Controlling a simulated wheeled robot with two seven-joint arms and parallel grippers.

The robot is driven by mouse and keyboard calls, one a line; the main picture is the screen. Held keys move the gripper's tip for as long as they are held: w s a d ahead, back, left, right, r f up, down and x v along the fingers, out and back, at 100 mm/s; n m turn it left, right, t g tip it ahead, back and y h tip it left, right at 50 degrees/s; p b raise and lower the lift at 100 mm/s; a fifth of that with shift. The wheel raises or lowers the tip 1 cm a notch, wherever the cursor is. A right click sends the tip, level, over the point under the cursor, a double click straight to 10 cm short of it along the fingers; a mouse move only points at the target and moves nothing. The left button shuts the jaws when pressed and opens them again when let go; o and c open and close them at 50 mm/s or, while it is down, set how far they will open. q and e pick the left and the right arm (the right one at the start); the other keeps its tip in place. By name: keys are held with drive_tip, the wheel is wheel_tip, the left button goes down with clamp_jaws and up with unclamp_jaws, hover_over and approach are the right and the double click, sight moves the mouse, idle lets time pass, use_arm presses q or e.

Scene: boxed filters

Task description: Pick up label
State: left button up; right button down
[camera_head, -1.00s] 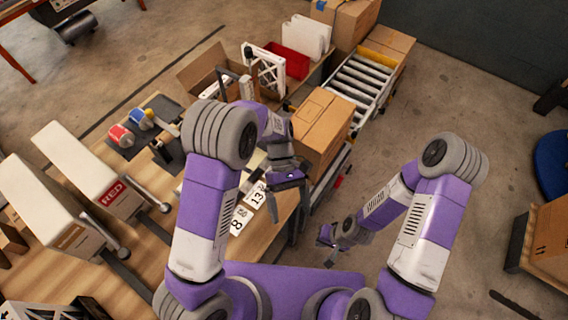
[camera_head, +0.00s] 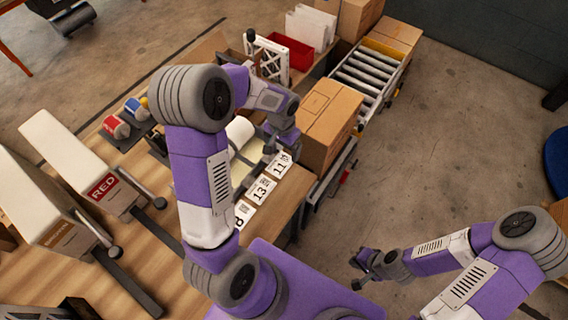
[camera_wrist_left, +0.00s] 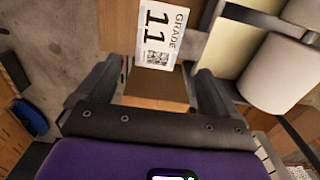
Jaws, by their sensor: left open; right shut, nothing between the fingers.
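White printed labels lie in a row along the table's right edge. The label marked 11 (camera_head: 277,165) is furthest back, the label marked 13 (camera_head: 261,190) is in the middle, and a third label (camera_head: 243,214) is partly hidden by my left arm. My left gripper (camera_head: 281,147) is just behind the label marked 11. In the left wrist view, the "GRADE 11" label (camera_wrist_left: 160,38) lies ahead of the open fingers of my left gripper (camera_wrist_left: 156,72), apart from them. My right gripper (camera_head: 360,271) is shut and empty, out over the floor.
A closed cardboard box (camera_head: 328,118) stands close to the right of my left gripper. A white roll (camera_head: 239,132) is to its left. A roller conveyor (camera_head: 357,84) runs behind the box. Large boxes marked RED (camera_head: 92,175) and BROWN (camera_head: 40,205) stand at left.

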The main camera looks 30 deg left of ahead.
sight(285, 159)
use_arm(q)
drive_tip(key=shift+w+d+f, duration=0.15)
drive_tip(key=shift+w+f, duration=0.05)
drive_tip(key=shift+f, duration=1)
drive_tip(key=shift+w+d+f, duration=0.1)
drive_tip(key=shift+w+f, duration=0.05)
drive_tip(key=shift+f, duration=1)
drive_tip(key=shift+f, duration=0.1)
drive_tip(key=c, duration=0.9)
